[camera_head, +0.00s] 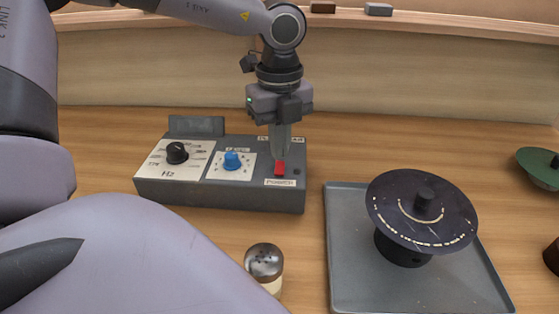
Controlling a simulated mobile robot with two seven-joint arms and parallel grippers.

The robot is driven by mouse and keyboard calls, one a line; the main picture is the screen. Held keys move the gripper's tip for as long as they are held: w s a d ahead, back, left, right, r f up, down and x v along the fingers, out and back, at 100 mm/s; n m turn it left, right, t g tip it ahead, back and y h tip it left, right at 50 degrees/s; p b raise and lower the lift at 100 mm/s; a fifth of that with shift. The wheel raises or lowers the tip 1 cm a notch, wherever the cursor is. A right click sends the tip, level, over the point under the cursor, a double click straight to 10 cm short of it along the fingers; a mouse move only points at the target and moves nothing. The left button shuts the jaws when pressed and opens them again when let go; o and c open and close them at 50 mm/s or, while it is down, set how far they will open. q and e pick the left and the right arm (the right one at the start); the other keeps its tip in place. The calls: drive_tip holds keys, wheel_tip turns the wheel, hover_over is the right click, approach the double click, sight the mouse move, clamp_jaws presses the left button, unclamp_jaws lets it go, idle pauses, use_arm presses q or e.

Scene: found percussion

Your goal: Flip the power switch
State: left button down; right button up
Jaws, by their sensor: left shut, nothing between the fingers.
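The power switch (280,168) is a small red rocker at the right end of a grey control box (220,197), above a white label. The box also carries a black knob (177,152) and a blue knob (232,160). My left gripper (280,152) points straight down over the switch, with its fingers shut and empty. The fingertips are at the upper edge of the red switch; I cannot tell whether they touch it. They hide part of the panel behind it. My right gripper is not in view.
A grey tray (345,275) at the right holds a dark disc (395,199) on a black stand. A shaker (265,265) stands in front of the box. A green disc (537,165) is at the far right. A wooden ledge runs along the back.

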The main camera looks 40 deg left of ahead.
sight(279, 170)
use_arm(q)
drive_tip(key=shift+r+p, duration=0.7)
drive_tip(key=shift+r, duration=1.2)
